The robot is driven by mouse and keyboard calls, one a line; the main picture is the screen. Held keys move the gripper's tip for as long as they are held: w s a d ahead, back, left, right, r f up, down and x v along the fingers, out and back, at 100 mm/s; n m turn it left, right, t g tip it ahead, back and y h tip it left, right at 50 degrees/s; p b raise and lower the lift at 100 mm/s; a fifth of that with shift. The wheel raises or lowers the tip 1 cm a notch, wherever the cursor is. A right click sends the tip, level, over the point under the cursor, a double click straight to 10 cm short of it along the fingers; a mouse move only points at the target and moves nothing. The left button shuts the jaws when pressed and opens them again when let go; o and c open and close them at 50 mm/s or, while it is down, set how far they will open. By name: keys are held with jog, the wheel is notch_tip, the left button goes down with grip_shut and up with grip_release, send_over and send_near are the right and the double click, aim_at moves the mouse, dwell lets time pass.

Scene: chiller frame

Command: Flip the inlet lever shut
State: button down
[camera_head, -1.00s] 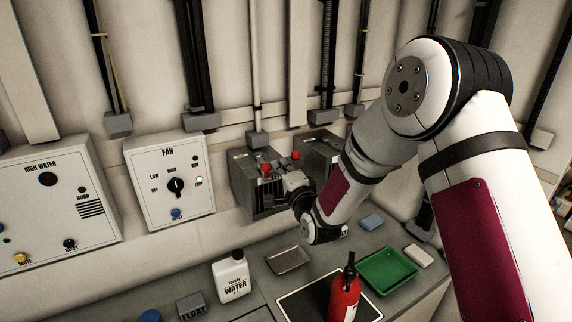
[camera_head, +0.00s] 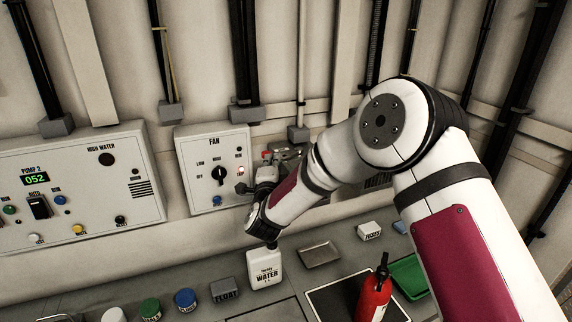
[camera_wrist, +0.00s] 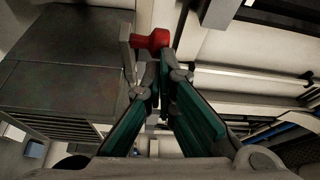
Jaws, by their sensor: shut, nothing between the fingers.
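A lever with a red knob (camera_wrist: 152,40) and a pale arm shows at the top of the wrist view, beside a dark grey box (camera_wrist: 65,85). My gripper (camera_wrist: 163,62) is shut and empty. Its fingertips are close to the red knob in that view; I cannot tell whether they touch it. In the head view my gripper (camera_head: 247,188) is in front of the right edge of the fan panel. A red knob (camera_head: 266,155) shows just above it, and my arm hides most of the box behind. No inlet label is readable.
The fan panel (camera_head: 206,160) is close to the left of my gripper.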

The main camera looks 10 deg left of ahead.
jog(key=w+a+h, duration=0.1)
jog(key=w+a+m+b, duration=0.1)
jog(key=a, duration=0.1)
jog(key=w+a+h+b, duration=0.1)
jog(key=a, duration=0.1)
jog(key=shift+w+m+h, duration=0.1)
jog(key=shift+m+h, duration=0.2)
jog(key=shift+w+r, duration=0.1)
jog(key=shift+r, duration=0.05)
dwell(0.4)
